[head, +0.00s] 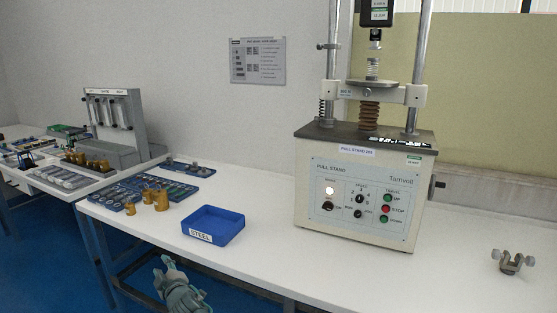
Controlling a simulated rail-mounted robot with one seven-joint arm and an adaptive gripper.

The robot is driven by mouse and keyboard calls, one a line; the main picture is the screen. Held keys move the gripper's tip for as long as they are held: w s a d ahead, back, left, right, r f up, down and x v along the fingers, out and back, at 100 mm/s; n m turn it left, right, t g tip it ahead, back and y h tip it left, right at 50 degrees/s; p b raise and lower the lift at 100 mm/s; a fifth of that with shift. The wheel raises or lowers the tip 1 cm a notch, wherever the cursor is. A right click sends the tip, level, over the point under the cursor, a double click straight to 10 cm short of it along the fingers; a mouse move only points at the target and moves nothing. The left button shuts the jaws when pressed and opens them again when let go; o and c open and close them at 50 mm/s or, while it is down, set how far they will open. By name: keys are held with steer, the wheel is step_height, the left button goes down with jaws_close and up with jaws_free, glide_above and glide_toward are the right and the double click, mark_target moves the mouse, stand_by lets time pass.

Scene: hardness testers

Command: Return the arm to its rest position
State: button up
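My gripper (166,268) shows at the bottom of the head view, left of centre. It appears in front of the white bench's front edge, over the dark space below the bench top. It is small in the picture, and its fingers point up and to the left. I see no object in it, but whether the fingers are open or shut is unclear. The rest of my arm is out of view below.
On the bench (270,266) stand a blue bin marked STEEL (214,227), brass weights (161,199), blue trays (180,170) and a pull stand (362,190). A metal clamp (512,262) lies at the right. The bench front between bin and clamp is clear.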

steer(key=s+a+f+g+y, duration=0.1)
steer(key=s+a+f, duration=0.15)
steer(key=a, duration=0.25)
steer(key=w+d+f+m+g+h+b, duration=0.1)
steer(key=d+f+m+h, duration=0.2)
steer(key=d+f, duration=0.65)
steer(key=w+d+f+m+g+h, duration=0.15)
steer(key=d+f, duration=0.45)
steer(key=f, duration=0.6)
steer(key=s+d+f+m+g+h+b, duration=0.1)
steer(key=s+d+f+m+g+h, duration=0.2)
steer(key=s+d+f, duration=0.55)
steer(key=s+d+f+m+g+h+b, duration=0.1)
steer(key=s+d+f+m+g+h, duration=0.25)
steer(key=d+f, duration=1.05)
steer(key=s+d+f+m+g+h+b, duration=0.1)
steer(key=s+d+f+g, duration=0.2)
steer(key=s+d, duration=0.5)
steer(key=s+d+f+m+g+h+b, duration=0.1)
steer(key=s+d+f+m+g, duration=0.15)
steer(key=s+d, duration=0.55)
steer(key=s+d+m+g+y, duration=0.2)
steer(key=s+g, duration=0.5)
steer(key=s, duration=1.3)
step_height(320, 180, up, 15)
steer(key=w+t+p, duration=0.2)
steer(key=p, duration=1.6)
steer(key=shift+w+p, duration=0.35)
steer(key=shift+w, duration=0.05)
